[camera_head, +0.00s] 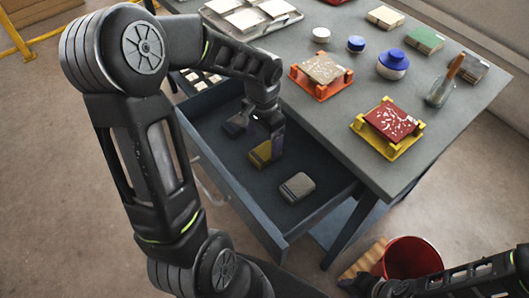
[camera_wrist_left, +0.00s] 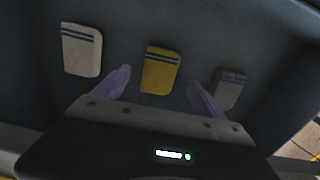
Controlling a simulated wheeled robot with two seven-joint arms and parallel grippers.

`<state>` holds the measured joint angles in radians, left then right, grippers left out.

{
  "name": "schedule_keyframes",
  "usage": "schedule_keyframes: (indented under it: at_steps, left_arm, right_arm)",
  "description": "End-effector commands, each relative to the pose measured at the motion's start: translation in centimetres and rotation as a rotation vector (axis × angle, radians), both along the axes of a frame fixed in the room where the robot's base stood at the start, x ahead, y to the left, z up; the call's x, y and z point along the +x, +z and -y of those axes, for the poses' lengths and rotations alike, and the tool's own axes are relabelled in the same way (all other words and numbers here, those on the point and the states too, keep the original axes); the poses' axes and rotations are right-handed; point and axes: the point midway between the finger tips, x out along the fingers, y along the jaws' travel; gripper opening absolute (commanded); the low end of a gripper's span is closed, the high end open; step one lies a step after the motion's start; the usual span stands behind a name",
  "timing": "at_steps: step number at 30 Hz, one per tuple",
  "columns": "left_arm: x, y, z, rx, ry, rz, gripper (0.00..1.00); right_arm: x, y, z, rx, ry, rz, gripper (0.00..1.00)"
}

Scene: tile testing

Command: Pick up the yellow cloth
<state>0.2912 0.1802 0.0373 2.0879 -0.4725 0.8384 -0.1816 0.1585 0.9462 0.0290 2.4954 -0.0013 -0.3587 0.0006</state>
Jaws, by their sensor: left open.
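The yellow cloth (camera_head: 260,154) lies folded on the floor of the open drawer (camera_head: 330,198). In the left wrist view the yellow cloth (camera_wrist_left: 160,70), with dark stripes near its far end, shows between and just beyond my open fingers. My left gripper (camera_head: 273,145) reaches down into the drawer at the cloth and partly hides it in the head view. In the left wrist view my left gripper (camera_wrist_left: 158,78) holds nothing. I cannot tell whether the fingers touch the cloth. My right gripper (camera_head: 358,284) is low at the bottom right near the bucket, its fingers unclear.
A pale cloth (camera_head: 297,187) and a dark grey cloth (camera_head: 235,125) lie either side of the yellow one. The drawer walls surround them. The tabletop (camera_head: 330,125) above holds tiles on orange and yellow stands, jars and a tray. A red bucket (camera_head: 412,257) stands on the floor.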

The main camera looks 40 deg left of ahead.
Motion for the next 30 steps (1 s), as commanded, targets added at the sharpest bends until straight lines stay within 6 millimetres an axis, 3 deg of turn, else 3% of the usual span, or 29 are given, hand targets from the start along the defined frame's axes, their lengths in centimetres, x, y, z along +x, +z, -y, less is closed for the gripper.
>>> schedule_keyframes:
  at_steps: [6, 9, 27, 30]
  left_arm:
    - [-0.1, -3.3, 0.0, -0.002, 0.0, -0.005, 0.82]
    - [0.0, -4.0, -0.1, 0.0, 0.0, -0.002, 0.82]
    - [0.0, -4.0, -0.1, -0.001, 0.0, -0.001, 0.82]
    - [0.0, -4.0, -0.1, -0.001, 0.0, -0.001, 0.74]
  right_arm:
    - [0.0, 0.1, 0.0, 0.0, 0.0, 0.0, 0.36]
    - [0.0, 0.1, 0.0, 0.0, 0.0, 0.0, 0.36]
    - [0.0, 0.1, 0.0, 0.0, 0.0, 0.0, 0.36]
    - [0.0, 0.1, 0.0, 0.0, 0.0, 0.0, 0.36]
